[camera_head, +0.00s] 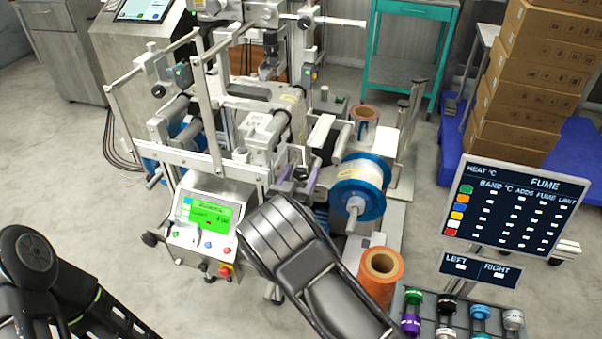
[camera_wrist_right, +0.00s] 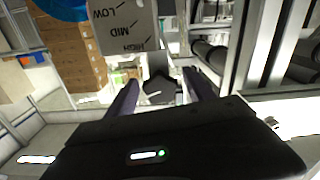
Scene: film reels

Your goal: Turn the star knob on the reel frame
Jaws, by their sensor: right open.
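The reel frame (camera_head: 225,165) is a grey metal machine in the middle of the head view. My right gripper (camera_head: 298,183) reaches it from below, its two purple-grey fingers apart beside the frame. In the right wrist view the fingers (camera_wrist_right: 158,98) are open. A dark, lobed shape that looks like the star knob (camera_wrist_right: 162,84) shows between and beyond them; I cannot tell whether they touch it. A grey plate (camera_wrist_right: 125,25) marked LOW, MID and HIGH is above it. In the head view I cannot pick out the knob. My left arm shows at the lower left, its gripper out of view.
A blue-flanged white reel (camera_head: 358,186) sits right of my right gripper. An orange roll (camera_head: 381,272) and a tray of coloured spools (camera_head: 450,318) are at the lower right. A dark sign board (camera_head: 515,210) stands there too. A control box (camera_head: 205,228) with a green screen is left.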

